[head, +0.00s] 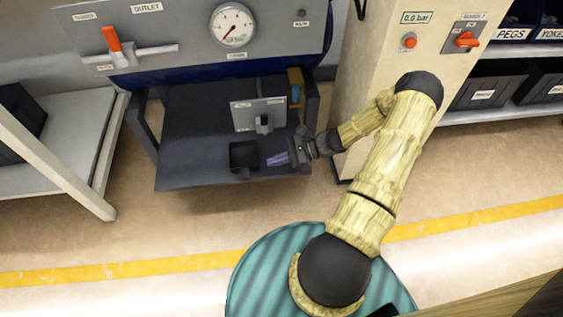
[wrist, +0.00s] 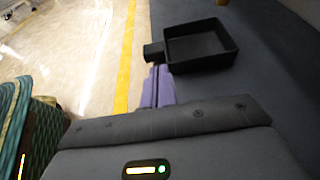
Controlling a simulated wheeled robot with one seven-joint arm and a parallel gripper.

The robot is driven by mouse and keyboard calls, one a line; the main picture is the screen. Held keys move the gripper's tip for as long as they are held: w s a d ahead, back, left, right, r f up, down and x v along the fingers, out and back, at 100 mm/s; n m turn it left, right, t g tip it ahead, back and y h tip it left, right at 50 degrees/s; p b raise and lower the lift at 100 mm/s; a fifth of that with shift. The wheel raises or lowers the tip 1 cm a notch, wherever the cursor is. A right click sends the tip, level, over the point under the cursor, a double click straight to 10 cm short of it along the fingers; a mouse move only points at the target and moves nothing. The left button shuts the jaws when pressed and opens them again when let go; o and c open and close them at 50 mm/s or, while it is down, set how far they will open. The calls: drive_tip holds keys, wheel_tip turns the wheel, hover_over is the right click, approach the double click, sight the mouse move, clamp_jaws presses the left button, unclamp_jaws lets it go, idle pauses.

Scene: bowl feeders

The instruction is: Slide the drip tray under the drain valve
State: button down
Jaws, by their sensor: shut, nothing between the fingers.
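The drip tray (head: 244,156) is a small black square tray with a short handle block on its near side. It lies empty on the dark shelf, and it also shows in the wrist view (wrist: 203,47). My gripper (head: 269,160) has purple fingers, shut and empty, just right of the tray in the head view. In the wrist view the fingertips (wrist: 155,69) lie close beside the handle block; I cannot tell if they touch. A brass-coloured fitting with a blue part (head: 295,86) at the shelf's back right may be the drain valve; its outlet is not clear.
The dark shelf (head: 190,135) is bare on its left. An upright grey plate with a small grey block (head: 258,113) stands behind the tray. A panel with a gauge (head: 232,25) and red-handled outlet lever (head: 113,42) is above. A cream cabinet (head: 375,70) stands right.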

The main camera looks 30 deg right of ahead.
sight(242, 170)
drive_tip(key=b+x, duration=0.1)
drive_tip(key=x, duration=0.1)
drive_tip(key=r+b+x, duration=0.1)
drive_tip(key=b+x, duration=0.1)
drive_tip(key=x, duration=0.1)
drive_tip(key=b+x, duration=0.2)
drive_tip(key=shift+w+a+r, duration=0.1)
drive_tip(key=shift+a+r, duration=0.15)
drive_tip(key=shift+a, duration=0.4)
drive_tip(key=shift+f+b, duration=0.25)
drive_tip(key=shift+b, duration=0.35)
drive_tip(key=shift+p, duration=0.55)
drive_tip(key=shift+d+f, duration=0.1)
drive_tip(key=shift+f, duration=0.15)
